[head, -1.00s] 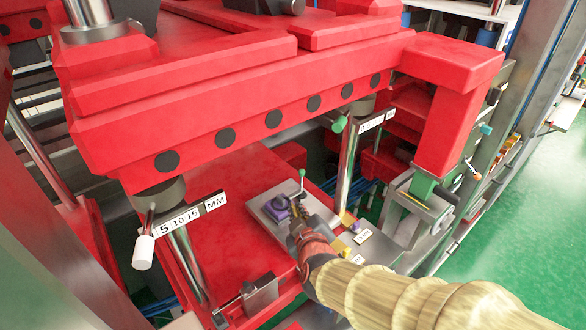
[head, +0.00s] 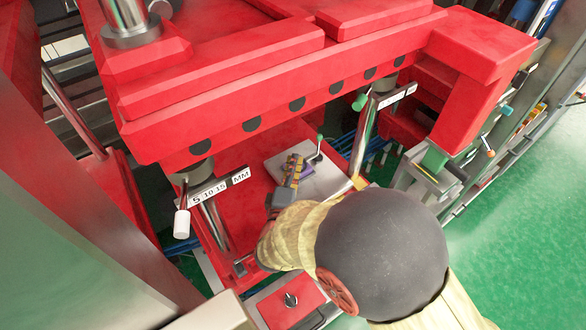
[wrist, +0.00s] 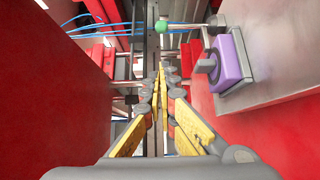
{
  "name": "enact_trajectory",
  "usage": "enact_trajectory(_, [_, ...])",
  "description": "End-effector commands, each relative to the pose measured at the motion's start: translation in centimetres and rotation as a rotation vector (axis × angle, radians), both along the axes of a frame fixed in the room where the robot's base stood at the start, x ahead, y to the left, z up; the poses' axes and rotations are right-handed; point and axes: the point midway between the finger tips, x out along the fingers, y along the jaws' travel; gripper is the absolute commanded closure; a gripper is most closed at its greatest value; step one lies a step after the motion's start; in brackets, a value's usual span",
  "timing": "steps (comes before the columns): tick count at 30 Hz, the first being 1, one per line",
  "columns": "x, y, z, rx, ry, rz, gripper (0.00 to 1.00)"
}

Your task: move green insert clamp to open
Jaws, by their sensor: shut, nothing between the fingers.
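The green insert clamp (head: 319,140) is a thin lever with a green knob, at the far right part of a pale plate (head: 325,182). My gripper (head: 293,160) is shut and empty, beside the purple block and apart from the clamp. In the wrist view its yellow-and-grey fingers (wrist: 160,72) meet left of the block and below the knob. In the head view my gripper partly hides the purple block.
A big red press beam (head: 290,95) hangs over the plate. A chrome column (head: 364,135) with another green handle (head: 361,101) stands to its right. A white-handled lever (head: 182,222) with a scale is at the left. Green floor (head: 500,230) is free at the right.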

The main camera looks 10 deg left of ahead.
Motion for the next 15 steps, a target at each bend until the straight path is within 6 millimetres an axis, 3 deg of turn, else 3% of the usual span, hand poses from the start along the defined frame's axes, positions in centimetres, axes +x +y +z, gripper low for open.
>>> enact_trajectory(7, [4.9,0.1,0.0,0.001,0.001,-0.003,1.00])
enact_trajectory(15, [7.2,-2.1,0.0,0.002,0.000,-0.001,1.00])
